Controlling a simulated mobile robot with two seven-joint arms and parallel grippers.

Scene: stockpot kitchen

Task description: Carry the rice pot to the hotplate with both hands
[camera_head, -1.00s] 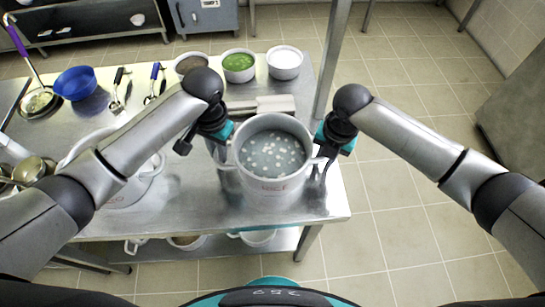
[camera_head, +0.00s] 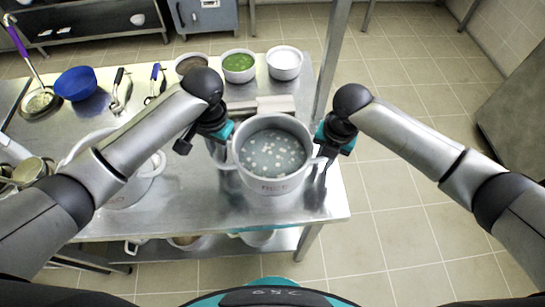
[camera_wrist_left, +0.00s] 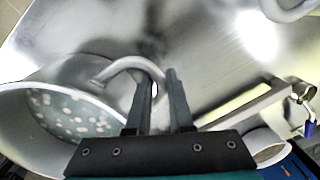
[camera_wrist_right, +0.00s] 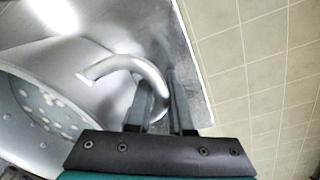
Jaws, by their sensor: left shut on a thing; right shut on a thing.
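The rice pot (camera_head: 272,186) is a grey metal pot with two side handles, lettering on its front and cloudy liquid with pale cubes inside. It is upright at the right end of the steel table in the head view. My left gripper (camera_head: 222,158) is shut on its left handle, and the handle (camera_wrist_left: 125,64) shows between the fingers in the left wrist view. My right gripper (camera_head: 326,162) is shut on the right handle (camera_wrist_right: 130,64). I cannot tell whether the pot's base touches the table. I cannot make out the hotplate for sure.
Another large pot (camera_head: 130,190) stands left of the rice pot, partly behind my left arm. Small pots of green (camera_head: 239,77) and white (camera_head: 284,74) contents stand at the back, near a metal post (camera_head: 332,60). A blue bowl (camera_head: 75,83) is at the left. Tiled floor lies to the right.

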